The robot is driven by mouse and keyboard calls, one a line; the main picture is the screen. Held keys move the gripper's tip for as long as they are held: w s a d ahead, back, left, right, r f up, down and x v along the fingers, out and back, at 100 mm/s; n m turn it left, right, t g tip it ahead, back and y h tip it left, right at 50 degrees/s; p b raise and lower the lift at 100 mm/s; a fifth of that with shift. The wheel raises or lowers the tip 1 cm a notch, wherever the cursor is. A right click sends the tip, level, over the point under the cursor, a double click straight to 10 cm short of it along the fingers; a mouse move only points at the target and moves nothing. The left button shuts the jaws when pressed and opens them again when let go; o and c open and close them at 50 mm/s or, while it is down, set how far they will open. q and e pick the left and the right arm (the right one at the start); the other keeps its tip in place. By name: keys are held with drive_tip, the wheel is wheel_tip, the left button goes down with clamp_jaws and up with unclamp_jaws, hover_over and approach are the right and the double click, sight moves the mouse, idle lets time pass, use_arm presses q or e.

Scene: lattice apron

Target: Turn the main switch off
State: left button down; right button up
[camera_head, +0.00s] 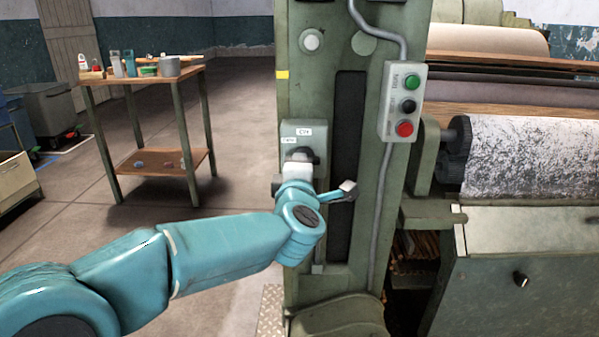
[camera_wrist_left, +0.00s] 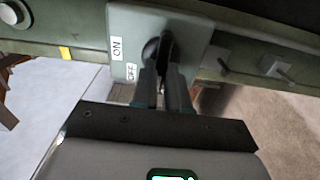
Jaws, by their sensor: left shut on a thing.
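The main switch is a green box (camera_head: 318,134) on the column, with ON and OFF labels and a dark rotary handle. In the left wrist view its plate (camera_wrist_left: 190,28) fills the top middle, with the ON label (camera_wrist_left: 117,47) at left and the OFF label (camera_wrist_left: 131,73) below it. The dark handle (camera_wrist_left: 165,46) stands roughly upright in that view. My left gripper (camera_wrist_left: 163,82) is shut on the handle, its fingers on either side. In the head view my left gripper (camera_head: 299,160) partly hides the handle. I cannot tell exactly where the handle points.
A grey push-button box (camera_head: 399,100) with green, black and red buttons hangs right of the switch. A roller (camera_head: 530,158) and green machine cabinet (camera_head: 520,270) fill the right side. A workbench (camera_head: 140,75) stands back left. The floor between is mostly clear.

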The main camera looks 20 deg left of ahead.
use_arm(q)
drive_tip(key=shift+r, duration=0.15)
idle(0.4)
drive_tip(key=c, duration=1.1)
unclamp_jaws()
drive_tip(key=shift+w, duration=0.1)
drive_tip(key=shift+c, duration=0.2)
drive_tip(key=p+v, duration=0.2)
drive_tip(key=v, duration=1.4)
drive_tip(key=shift+s, duration=0.25)
